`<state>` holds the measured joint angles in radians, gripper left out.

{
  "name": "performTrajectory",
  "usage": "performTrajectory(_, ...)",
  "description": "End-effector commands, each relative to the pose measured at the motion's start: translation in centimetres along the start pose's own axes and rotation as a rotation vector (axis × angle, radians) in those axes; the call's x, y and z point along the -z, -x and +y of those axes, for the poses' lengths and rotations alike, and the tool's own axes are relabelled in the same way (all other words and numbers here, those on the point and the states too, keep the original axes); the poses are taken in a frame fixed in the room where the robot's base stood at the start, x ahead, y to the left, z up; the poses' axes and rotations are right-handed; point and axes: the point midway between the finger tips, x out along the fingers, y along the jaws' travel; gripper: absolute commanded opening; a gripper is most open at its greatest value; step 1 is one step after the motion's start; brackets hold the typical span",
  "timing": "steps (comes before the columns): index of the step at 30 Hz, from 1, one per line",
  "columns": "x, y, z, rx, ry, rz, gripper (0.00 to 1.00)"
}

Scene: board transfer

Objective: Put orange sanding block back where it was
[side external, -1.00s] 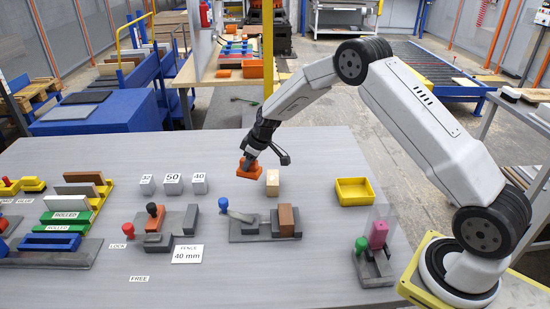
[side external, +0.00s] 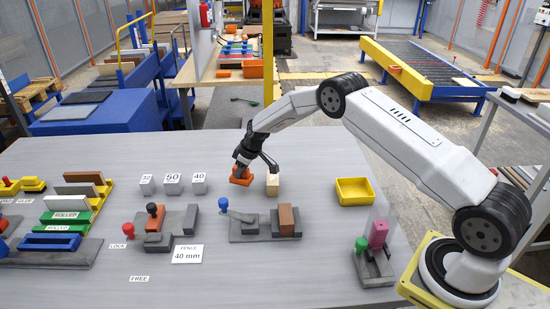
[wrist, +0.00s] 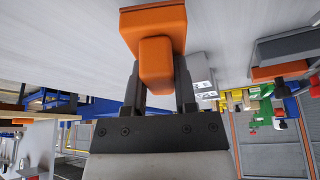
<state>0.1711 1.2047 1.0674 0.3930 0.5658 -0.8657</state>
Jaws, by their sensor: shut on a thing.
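The orange sanding block (side external: 241,180) is low at the table surface, left of a pale wooden block (side external: 272,186). My gripper (side external: 243,163) is shut on it from above. In the wrist view the orange sanding block (wrist: 153,45) has a wide base and a narrower grip part, which sits between the two dark fingers of my gripper (wrist: 158,85). The base faces the grey table. I cannot tell for sure whether it touches the table.
Grey blocks with number labels (side external: 172,184) stand to the left. Fixtures with a blue knob (side external: 250,229) and a black knob (side external: 158,238) lie in front. A yellow tray (side external: 354,191) is at the right. The table behind the block is clear.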

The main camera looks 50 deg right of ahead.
Motion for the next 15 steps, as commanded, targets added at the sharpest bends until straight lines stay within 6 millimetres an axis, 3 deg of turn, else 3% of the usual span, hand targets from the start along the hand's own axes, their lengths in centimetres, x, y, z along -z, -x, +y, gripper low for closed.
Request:
performTrajectory(9,-0.9,-2.8,0.1,0.0,0.001,0.0,0.0)
performTrajectory(15,-1.1,-3.1,0.1,0.0,0.001,0.002,0.0)
